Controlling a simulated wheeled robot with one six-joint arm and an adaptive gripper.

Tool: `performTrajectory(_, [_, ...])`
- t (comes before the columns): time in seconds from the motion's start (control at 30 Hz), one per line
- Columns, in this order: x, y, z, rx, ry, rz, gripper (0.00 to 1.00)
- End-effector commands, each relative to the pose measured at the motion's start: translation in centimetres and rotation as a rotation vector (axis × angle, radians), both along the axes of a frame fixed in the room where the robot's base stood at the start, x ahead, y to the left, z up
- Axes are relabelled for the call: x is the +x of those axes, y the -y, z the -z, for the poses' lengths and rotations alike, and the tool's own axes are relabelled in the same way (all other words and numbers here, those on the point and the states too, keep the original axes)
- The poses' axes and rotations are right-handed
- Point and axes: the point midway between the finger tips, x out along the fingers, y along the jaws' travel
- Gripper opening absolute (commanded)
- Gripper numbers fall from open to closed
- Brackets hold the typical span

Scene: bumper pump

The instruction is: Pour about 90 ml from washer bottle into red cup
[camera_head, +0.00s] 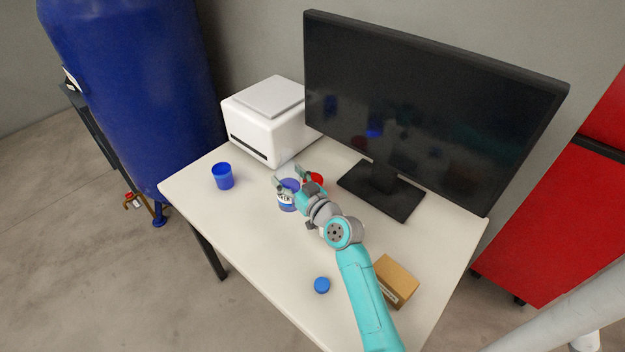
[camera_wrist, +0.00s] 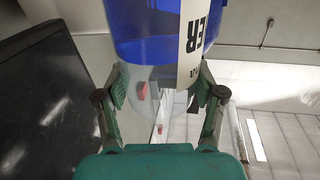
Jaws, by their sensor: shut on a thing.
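The washer bottle (camera_head: 288,197) is clear, with blue liquid and a white label. My gripper (camera_head: 290,184) is shut on it over the table. In the wrist view the bottle (camera_wrist: 150,40) fills the space between both fingers, with the blue liquid at the top of the picture and a clear part below it. The label lettering ends in "ER" and runs sideways. I cannot tell the bottle's exact tilt, and its mouth is not clear to see. The red cup (camera_head: 314,179) stands just right of the bottle in the head view, partly hidden by my gripper.
A blue cup (camera_head: 222,176) stands at the left on the table (camera_head: 250,225). A white printer (camera_head: 268,125) and a black monitor (camera_head: 420,110) stand at the back. A round blue cap (camera_head: 322,285) and a cardboard box (camera_head: 396,279) lie near my arm. The left front table is clear.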

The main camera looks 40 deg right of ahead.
Motion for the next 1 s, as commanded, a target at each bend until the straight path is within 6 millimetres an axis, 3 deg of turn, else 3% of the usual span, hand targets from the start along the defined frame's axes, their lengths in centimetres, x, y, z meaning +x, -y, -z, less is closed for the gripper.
performTrajectory(0.3, [0.0,0.3,3.6,0.152,-0.029,0.002,0.19])
performTrajectory(1.0, [0.3,1.6,4.0,0.599,-0.113,0.000,0.19])
